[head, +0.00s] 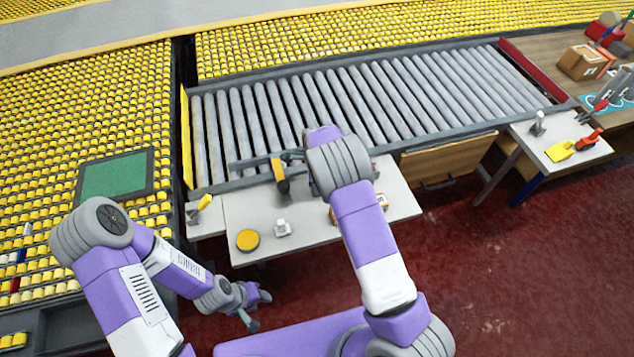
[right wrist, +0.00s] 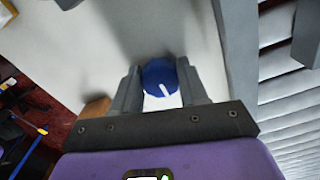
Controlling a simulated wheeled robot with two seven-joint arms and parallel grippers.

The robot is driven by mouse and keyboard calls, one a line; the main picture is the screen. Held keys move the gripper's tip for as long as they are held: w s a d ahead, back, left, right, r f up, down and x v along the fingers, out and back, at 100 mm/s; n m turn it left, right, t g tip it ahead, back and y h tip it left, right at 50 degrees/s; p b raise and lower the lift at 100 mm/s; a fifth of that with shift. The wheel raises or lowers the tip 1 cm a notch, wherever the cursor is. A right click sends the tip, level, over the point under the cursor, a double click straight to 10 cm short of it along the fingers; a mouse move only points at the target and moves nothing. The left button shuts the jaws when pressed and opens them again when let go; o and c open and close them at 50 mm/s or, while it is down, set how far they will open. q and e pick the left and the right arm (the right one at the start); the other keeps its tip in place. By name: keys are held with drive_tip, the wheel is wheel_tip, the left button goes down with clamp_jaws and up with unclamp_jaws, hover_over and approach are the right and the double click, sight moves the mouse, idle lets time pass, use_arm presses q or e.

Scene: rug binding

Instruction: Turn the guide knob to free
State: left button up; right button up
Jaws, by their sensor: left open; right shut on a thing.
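The guide knob (right wrist: 160,76) is a round blue knob with a white pointer line, seen in the right wrist view against a pale surface. My right gripper (right wrist: 162,88) is shut on it, with one grey finger at each side. The pointer line runs toward the bottom of that view, tilted slightly right. In the head view my right arm covers the knob and the right gripper. My left gripper (head: 256,306) is open and empty, low in front of the white table (head: 310,232) and apart from it.
A yellow disc (head: 247,240) and a small white-grey item (head: 282,228) lie on the white table. A roller conveyor (head: 370,95) runs behind it. Red floor lies open at lower right.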

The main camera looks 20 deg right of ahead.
idle(0.4)
drive_tip(key=o, duration=1.1)
drive_tip(key=shift+c, duration=0.2)
drive_tip(key=shift+r, duration=0.15)
wheel_tip(320, 180, up, 7)
drive_tip(key=shift+r+p, duration=0.2)
drive_tip(key=shift+p, duration=0.3)
